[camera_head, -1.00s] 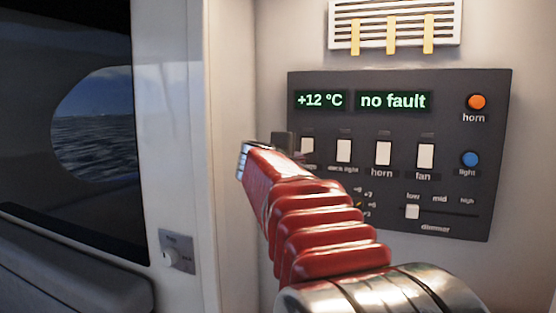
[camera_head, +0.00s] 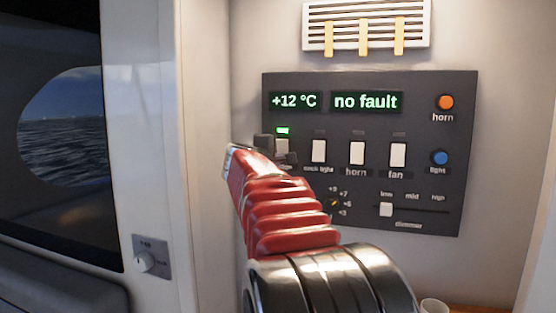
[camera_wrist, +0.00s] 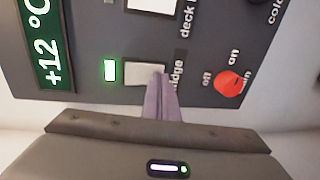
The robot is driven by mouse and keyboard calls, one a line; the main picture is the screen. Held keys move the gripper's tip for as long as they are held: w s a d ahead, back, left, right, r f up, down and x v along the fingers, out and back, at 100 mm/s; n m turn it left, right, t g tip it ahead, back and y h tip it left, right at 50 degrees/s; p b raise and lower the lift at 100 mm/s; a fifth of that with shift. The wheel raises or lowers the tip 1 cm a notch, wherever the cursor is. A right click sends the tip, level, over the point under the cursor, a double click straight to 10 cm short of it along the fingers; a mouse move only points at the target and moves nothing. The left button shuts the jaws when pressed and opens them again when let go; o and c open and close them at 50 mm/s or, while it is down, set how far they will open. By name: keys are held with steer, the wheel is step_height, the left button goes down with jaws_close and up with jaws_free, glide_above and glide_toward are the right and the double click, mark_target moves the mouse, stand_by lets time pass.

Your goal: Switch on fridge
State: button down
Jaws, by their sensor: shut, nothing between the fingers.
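The fridge switch, a white rocker (camera_head: 282,147), is the leftmost of the row on the dark control panel (camera_head: 375,220). It also shows in the wrist view (camera_wrist: 140,72), with its label partly covered. The small lamp (camera_head: 282,130) above it glows green, also in the wrist view (camera_wrist: 109,70). My gripper (camera_head: 264,142) is at the panel's left side, by this switch. In the wrist view, my gripper's fingers (camera_wrist: 160,78) are shut and empty. Their tips lie at one end of the rocker; I cannot tell whether they touch it.
The displays (camera_head: 365,101) read "+12 °C" and "no fault". Other rockers (camera_head: 357,153), an orange horn button (camera_head: 445,102), a blue light button (camera_head: 439,158) and a dimmer slider (camera_head: 386,209) share the panel. A red knob (camera_wrist: 228,82) is close to the fingers. A vent (camera_head: 366,25) is above.

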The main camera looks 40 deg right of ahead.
steer(key=s+a+f, duration=0.2)
steer(key=s+a, duration=0.4)
steer(key=a, duration=0.6)
steer(key=shift+s+a, duration=0.2)
stand_by(0.5)
steer(key=s+a+f+m+g+y, duration=0.1)
steer(key=s+a+f+y, duration=0.2)
steer(key=f, duration=0.4)
steer(key=s+a+f+m+g+y, duration=0.1)
steer(key=s+a+f+m+y, duration=0.1)
steer(key=a+f, duration=0.3)
steer(key=s+a+f+m+g+y, duration=0.1)
steer(key=s+a+f+y, duration=0.15)
steer(key=f, duration=0.55)
steer(key=s+a+f+y, duration=0.3)
steer(key=s+a+f, duration=0.2)
steer(key=a, duration=0.7)
steer(key=s+a+f+m+t+y, duration=0.1)
steer(key=s+a+f+y, duration=0.3)
steer(key=s+a, duration=0.4)
steer(key=a+f, duration=0.1)
steer(key=a, duration=0.3)
steer(key=shift+f, duration=0.25)
